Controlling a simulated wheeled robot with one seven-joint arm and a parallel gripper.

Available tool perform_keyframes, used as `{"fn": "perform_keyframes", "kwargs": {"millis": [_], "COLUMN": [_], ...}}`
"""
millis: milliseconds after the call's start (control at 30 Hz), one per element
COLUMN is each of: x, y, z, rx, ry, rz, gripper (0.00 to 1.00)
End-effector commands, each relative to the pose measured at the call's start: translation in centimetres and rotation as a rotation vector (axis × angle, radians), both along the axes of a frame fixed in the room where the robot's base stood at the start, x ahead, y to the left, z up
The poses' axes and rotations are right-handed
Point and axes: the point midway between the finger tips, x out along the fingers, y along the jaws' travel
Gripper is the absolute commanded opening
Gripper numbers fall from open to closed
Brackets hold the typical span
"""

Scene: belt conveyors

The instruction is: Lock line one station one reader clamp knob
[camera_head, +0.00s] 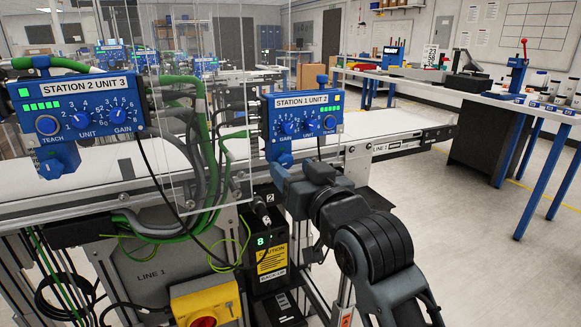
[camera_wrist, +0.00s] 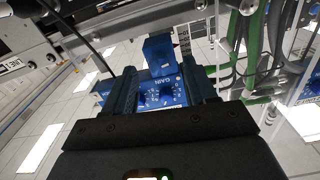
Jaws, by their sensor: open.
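The station 1 reader (camera_head: 304,116) is a blue box labelled "STATION 1 UNIT 2", with gain, unit and teach dials and lit green bars. A blue block (camera_head: 277,176) hangs below its left side, and a blue knob (camera_head: 322,80) stands on its top. In the wrist view, my gripper (camera_wrist: 159,64) is open. Its dark fingers stand either side of the blue block (camera_wrist: 160,52), with the reader's dialled face (camera_wrist: 158,95) also between them. I cannot tell whether the fingers touch. In the head view, my wrist hides part of the area below the reader.
A similar station 2 reader (camera_head: 75,105) is at left. A clear panel (camera_head: 205,110) and green hoses (camera_head: 228,150) stand close left of the station 1 reader. The white belt (camera_head: 385,122) runs behind. A yellow-and-red switch box (camera_head: 205,303) is below. Open floor lies right.

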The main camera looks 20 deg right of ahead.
Motion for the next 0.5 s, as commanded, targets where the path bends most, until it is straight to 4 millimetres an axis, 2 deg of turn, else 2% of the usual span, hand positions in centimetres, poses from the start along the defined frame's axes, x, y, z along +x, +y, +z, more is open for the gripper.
{"fn": "perform_keyframes", "kwargs": {"millis": [200, 500], "x": [1.9, 2.1], "y": [0.0, 0.0], "z": [0.0, 0.0], "rx": [0.000, 0.000], "ry": [-0.001, -0.001], "rz": [-0.001, -0.001], "gripper": [0.56, 0.56]}}
